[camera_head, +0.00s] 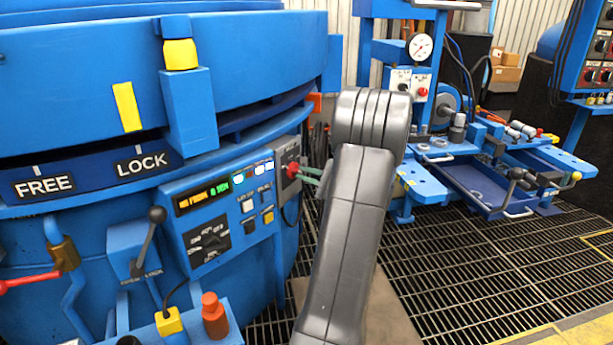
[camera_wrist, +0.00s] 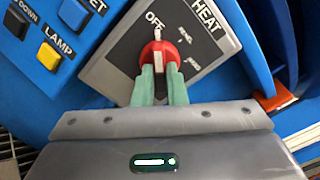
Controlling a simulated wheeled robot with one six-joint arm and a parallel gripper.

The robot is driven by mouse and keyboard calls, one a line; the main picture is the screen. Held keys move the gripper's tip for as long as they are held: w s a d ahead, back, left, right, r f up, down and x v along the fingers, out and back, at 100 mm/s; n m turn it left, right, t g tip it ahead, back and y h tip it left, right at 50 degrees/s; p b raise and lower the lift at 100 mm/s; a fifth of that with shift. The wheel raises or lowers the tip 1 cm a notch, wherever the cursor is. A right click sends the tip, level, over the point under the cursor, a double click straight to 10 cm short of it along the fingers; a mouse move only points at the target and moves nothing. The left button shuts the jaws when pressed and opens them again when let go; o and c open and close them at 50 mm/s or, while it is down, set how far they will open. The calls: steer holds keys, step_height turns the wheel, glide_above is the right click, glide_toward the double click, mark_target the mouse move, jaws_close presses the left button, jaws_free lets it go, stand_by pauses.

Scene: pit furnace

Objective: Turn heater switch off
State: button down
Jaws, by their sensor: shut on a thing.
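The heater switch is a red round knob with a white pointer (camera_wrist: 157,36) on a grey plate marked HEAT (camera_wrist: 203,22). In the wrist view the pointer points up, toward the OFF label (camera_wrist: 153,19); smaller labels to its right are hard to read. My gripper (camera_wrist: 158,70) has green fingers shut on the red knob's near side. In the head view the knob (camera_head: 293,169) shows at the right end of the blue control panel (camera_head: 217,218), with the green fingers (camera_head: 309,175) reaching it from the right. My arm hides what is behind it.
Left of the plate in the wrist view are a yellow LAMP button (camera_wrist: 48,55) and a blue button (camera_wrist: 73,13). A black-knobbed lever (camera_head: 148,235) stands left of the panel. A blue workbench (camera_head: 480,180) stands at the right. Open grating floor (camera_head: 490,270) lies before it.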

steer(key=shift+f, duration=0.1)
steer(key=c, duration=1.5)
jaws_free()
steer(key=shift+o, duration=0.2)
steer(key=shift+d, duration=0.1)
steer(key=p+v, duration=0.4)
steer(key=v, duration=0.9)
steer(key=shift+s+d, duration=0.2)
steer(key=shift+d, duration=0.15)
steer(key=shift+w+a, duration=0.1)
steer(key=b+x, duration=0.4)
steer(key=x, duration=0.9)
steer(key=shift+w+a, duration=0.15)
steer(key=shift+a, duration=0.2)
